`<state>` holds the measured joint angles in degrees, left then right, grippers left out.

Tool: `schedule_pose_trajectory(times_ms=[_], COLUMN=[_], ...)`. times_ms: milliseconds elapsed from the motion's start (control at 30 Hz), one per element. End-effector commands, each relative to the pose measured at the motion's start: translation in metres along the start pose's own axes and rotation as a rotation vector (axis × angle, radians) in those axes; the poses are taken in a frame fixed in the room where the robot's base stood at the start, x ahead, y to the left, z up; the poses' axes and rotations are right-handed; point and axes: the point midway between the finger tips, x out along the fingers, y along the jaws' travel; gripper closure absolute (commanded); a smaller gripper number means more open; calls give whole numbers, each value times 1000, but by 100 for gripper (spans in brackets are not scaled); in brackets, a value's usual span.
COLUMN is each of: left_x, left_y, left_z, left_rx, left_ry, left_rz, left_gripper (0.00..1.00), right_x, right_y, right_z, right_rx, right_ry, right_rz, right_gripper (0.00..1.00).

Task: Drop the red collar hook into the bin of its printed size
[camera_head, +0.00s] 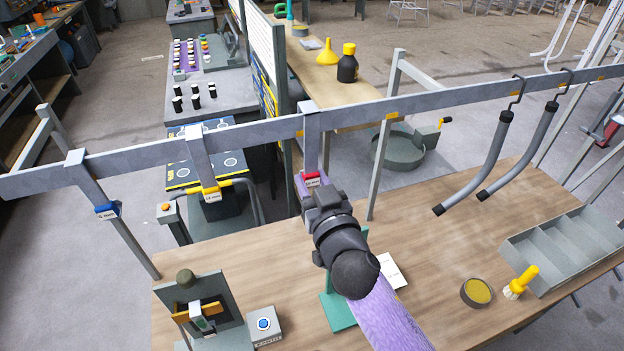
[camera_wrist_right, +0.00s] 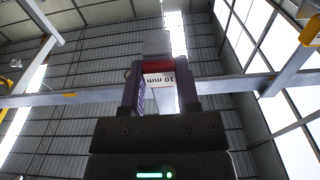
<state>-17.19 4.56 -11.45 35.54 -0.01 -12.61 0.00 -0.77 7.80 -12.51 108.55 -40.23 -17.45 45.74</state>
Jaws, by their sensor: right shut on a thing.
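The red collar hook (camera_head: 311,178) is a grey strap hook hanging over the long grey rail, with a red collar and a white label at its lower end. In the right wrist view the red collar (camera_wrist_right: 158,66) sits between my fingers, and its label appears to read 10 mm. My right gripper (camera_head: 318,193) is shut on it from below, just under the rail; its fingers also show in the wrist view (camera_wrist_right: 160,88). A grey bin tray (camera_head: 510,248) with several compartments stands at the table's right end; no size print is readable there. My left gripper is not in view.
A blue-collared hook (camera_head: 107,211) and a yellow-collared hook (camera_head: 210,192) hang left on the rail (camera_head: 430,101). A yellow-filled dish (camera_head: 477,292), brush (camera_head: 522,282), button box (camera_head: 264,325) and fixture (camera_head: 228,300) stand on the table.

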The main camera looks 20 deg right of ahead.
Motion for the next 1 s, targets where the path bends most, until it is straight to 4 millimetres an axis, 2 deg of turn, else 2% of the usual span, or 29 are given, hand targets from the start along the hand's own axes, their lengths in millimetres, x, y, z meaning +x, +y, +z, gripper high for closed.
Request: schedule_pose_trajectory(times_ms=[267,800,1000], left_x=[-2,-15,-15], left_y=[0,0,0], left_z=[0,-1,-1], left_rx=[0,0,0], left_ry=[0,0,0], left_rz=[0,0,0], left_gripper=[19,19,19], right_x=[-3,-44,-49], right_y=[0,0,0], right_z=[-2,-13,-14], right_rx=[1,1,0], right_ry=[0,-1,0], right_rz=[0,0,0], right_gripper=[100,100,100])
